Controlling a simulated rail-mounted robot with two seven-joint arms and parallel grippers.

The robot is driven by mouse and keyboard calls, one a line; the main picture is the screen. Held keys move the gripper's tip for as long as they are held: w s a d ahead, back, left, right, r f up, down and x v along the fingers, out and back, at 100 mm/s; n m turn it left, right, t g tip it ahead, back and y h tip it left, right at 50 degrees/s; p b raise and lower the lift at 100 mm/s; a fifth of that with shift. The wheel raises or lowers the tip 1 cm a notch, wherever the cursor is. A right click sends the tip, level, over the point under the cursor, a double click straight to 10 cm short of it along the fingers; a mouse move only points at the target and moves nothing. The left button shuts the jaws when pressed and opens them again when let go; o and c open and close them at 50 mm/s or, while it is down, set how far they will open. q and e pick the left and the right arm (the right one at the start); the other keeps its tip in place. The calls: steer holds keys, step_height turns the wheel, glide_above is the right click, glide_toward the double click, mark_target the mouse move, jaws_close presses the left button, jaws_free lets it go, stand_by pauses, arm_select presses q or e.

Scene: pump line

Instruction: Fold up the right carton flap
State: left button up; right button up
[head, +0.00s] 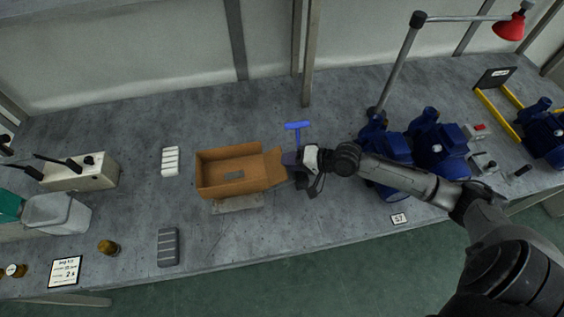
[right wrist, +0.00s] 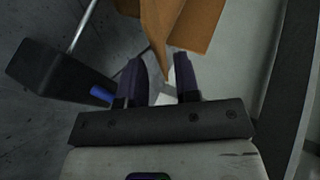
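The open brown carton (head: 208,183) sits on the grey bench in the middle of the head view. Its right flap (head: 273,163) sticks outward to the right. My right gripper (head: 288,160) is at the outer end of this flap. In the right wrist view, the two dark fingers (right wrist: 160,80) stand apart, and a pointed corner of orange-brown cardboard (right wrist: 165,40) reaches toward the gap between them. I cannot tell whether the fingers touch the cardboard. My left gripper is not in view.
A blue T-shaped tool (head: 298,126) stands just behind my right gripper. Blue pumps (head: 440,148) stand to the right, near my right arm. A white ribbed block (head: 170,161) and a grey one (head: 168,247) lie left of the carton, with bare bench around them.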

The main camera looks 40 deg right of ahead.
mark_target(275, 166)
steer(key=shift+x, duration=1.55)
steer(key=shift+c, duration=0.4)
jaws_close()
